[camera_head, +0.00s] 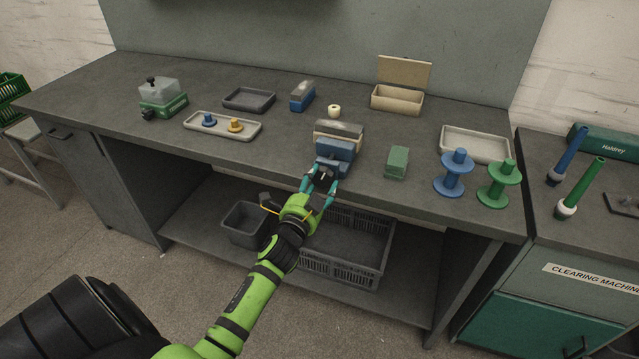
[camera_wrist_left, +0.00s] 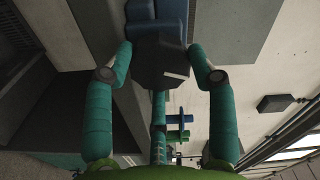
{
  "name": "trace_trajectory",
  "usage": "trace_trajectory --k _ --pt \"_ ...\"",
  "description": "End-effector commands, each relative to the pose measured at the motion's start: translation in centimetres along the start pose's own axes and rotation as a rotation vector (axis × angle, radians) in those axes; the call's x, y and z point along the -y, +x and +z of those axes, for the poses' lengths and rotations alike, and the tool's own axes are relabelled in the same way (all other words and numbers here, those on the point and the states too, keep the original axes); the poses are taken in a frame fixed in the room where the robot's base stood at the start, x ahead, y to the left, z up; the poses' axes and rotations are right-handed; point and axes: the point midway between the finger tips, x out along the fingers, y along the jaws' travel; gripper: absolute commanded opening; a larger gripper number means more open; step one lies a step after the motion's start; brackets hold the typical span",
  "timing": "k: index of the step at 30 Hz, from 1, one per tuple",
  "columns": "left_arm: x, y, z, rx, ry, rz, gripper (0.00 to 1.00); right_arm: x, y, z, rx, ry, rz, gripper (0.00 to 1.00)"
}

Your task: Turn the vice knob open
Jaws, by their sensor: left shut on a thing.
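The blue vice (camera_head: 336,152) stands at the front edge of the bench, with pale jaws on top. Its dark knob (camera_head: 324,175) faces the front. My left gripper (camera_head: 320,183) is at the knob, with a teal finger on each side of it. In the left wrist view the dark faceted knob (camera_wrist_left: 160,62) sits between the fingertips of the left gripper (camera_wrist_left: 163,65), in front of the blue vice body (camera_wrist_left: 157,12). The left gripper is shut on the knob. My right gripper is not in view.
A green block (camera_head: 397,162) stands right of the vice, then blue (camera_head: 455,172) and green (camera_head: 499,184) spools. A small white cup (camera_head: 334,111) is behind the vice. A tray with two small pieces (camera_head: 222,126) lies left. Crates (camera_head: 345,270) stand on the shelf below.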

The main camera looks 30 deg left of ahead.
Motion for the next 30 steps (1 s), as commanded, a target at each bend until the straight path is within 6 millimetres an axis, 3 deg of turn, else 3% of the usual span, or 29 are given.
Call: trace_trajectory --k 5,6,7,20,30 --pt "0.4 0.1 0.6 0.012 0.005 -0.006 0.24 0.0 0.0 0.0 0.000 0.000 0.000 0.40" --pt "0.4 0.1 0.6 0.013 0.006 -0.006 0.72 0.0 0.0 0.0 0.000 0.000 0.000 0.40" --pt "0.4 0.1 0.6 0.013 0.006 -0.005 0.80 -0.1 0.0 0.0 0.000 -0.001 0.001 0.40" --pt "0.0 -0.6 0.4 0.007 0.002 0.000 0.80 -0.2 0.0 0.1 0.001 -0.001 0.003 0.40" --pt "0.0 -7.1 0.5 0.011 0.001 0.002 0.80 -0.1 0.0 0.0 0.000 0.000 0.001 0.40"
